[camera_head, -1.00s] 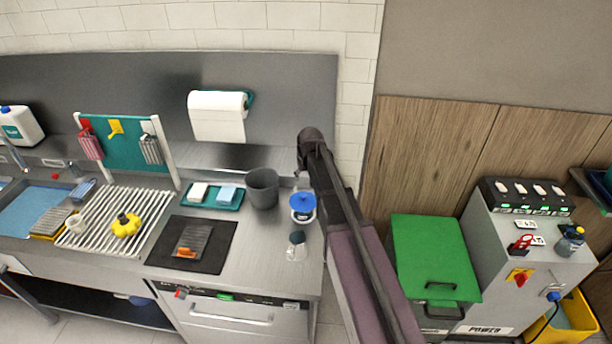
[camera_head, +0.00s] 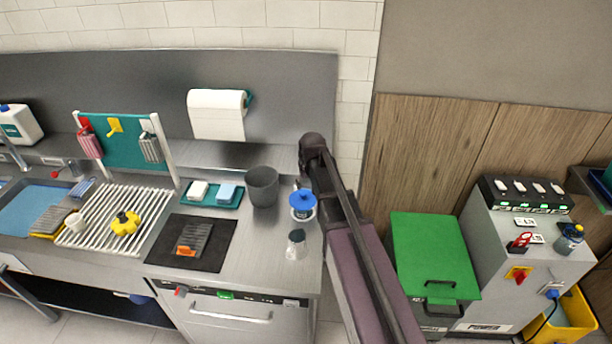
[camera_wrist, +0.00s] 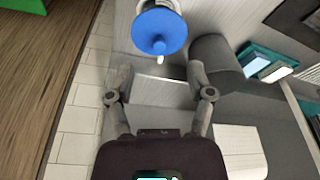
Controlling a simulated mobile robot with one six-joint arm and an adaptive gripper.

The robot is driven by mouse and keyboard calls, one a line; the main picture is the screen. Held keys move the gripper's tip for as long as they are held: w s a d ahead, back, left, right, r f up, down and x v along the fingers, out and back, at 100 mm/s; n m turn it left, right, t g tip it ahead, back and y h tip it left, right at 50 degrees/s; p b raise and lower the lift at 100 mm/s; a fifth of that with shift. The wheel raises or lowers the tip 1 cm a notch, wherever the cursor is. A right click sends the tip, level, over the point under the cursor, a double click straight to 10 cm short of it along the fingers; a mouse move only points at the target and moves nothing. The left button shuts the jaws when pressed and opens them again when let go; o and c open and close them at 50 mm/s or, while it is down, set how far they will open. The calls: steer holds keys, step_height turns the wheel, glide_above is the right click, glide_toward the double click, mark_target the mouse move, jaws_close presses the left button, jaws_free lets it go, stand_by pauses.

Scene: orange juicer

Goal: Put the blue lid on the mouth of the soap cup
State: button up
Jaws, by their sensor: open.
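A blue lid (camera_head: 303,199), round with a small knob, shows over a white round vessel (camera_head: 301,214) near the counter's right end. In the wrist view the blue lid (camera_wrist: 160,31) is a disc in front of a white rim (camera_wrist: 149,5). I cannot tell whether the lid is seated on that vessel or whether it is the soap cup. A small clear and grey container (camera_head: 296,243) stands nearer the front edge. My gripper (camera_wrist: 160,74) is open and empty, with the lid beyond its fingertips. In the head view my arm hides the gripper.
A grey cup (camera_head: 263,187) stands left of the lid, beside a teal tray (camera_head: 211,203) with two sponges. A black mat (camera_head: 218,253) with a brush lies further left. A paper towel roll (camera_head: 217,114) hangs on the wall behind. A green box (camera_head: 428,250) stands right of the counter.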

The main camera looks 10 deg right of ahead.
steer(key=s+g, duration=0.2)
steer(key=s, duration=1.9)
steer(key=shift+s+f+m+g, duration=0.2)
steer(key=shift+m+g, duration=0.1)
steer(key=shift+m, duration=0.1)
stand_by(0.7)
